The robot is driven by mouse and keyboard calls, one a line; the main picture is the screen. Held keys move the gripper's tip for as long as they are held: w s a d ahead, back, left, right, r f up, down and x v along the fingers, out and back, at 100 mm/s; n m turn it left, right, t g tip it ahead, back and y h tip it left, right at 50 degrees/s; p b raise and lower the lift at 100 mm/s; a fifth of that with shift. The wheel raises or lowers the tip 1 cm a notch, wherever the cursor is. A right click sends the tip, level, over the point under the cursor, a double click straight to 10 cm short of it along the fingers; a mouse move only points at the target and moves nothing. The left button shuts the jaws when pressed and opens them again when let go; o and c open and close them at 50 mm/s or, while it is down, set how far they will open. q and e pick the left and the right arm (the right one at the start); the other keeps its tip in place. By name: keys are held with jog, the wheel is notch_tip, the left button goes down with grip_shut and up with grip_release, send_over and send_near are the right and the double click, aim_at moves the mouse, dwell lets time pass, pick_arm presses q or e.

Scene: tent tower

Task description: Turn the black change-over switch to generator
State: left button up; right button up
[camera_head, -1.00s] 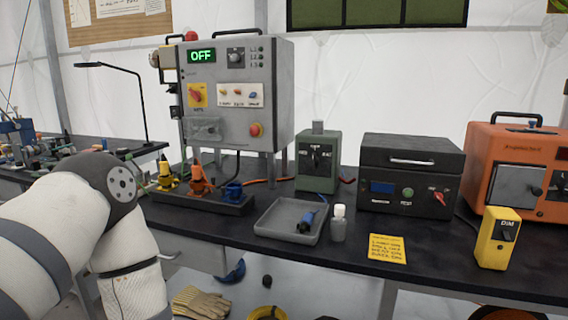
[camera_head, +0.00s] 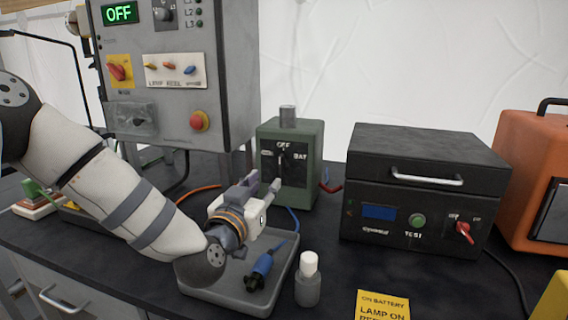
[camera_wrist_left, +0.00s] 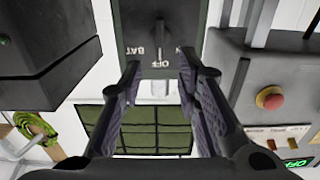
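The black change-over switch (camera_head: 283,160) is on the front of the green box (camera_head: 312,185). Its handle stands about upright, in line with the OFF mark, with BAT on its right; the label on its left is too small or partly hidden to read. In the left wrist view the gripper (camera_wrist_left: 157,68) is empty. My right gripper is out of view.
A grey tray (camera_head: 240,296) with a blue connector (camera_head: 261,267) lies under my left gripper. A small bottle (camera_head: 308,280) stands beside it. The grey cabinet (camera_head: 232,90) with an OFF display is left of the green box, and a black test unit (camera_head: 425,190) is to the right.

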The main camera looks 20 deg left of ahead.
aim_at(280, 166)
pick_arm(q)
jog(key=w, duration=0.3)
jog(key=w+b, duration=0.1)
jog(key=w, duration=0.5)
jog(key=shift+w+d+f, duration=0.1)
jog(key=shift+d+f, duration=0.05)
jog(key=shift+f, duration=0.25)
jog(key=shift+w+r+b, duration=0.2)
jog(key=shift+w+b, duration=0.1)
jog(key=shift+w, duration=0.15)
jog(key=shift+r, duration=0.1)
grip_shut()
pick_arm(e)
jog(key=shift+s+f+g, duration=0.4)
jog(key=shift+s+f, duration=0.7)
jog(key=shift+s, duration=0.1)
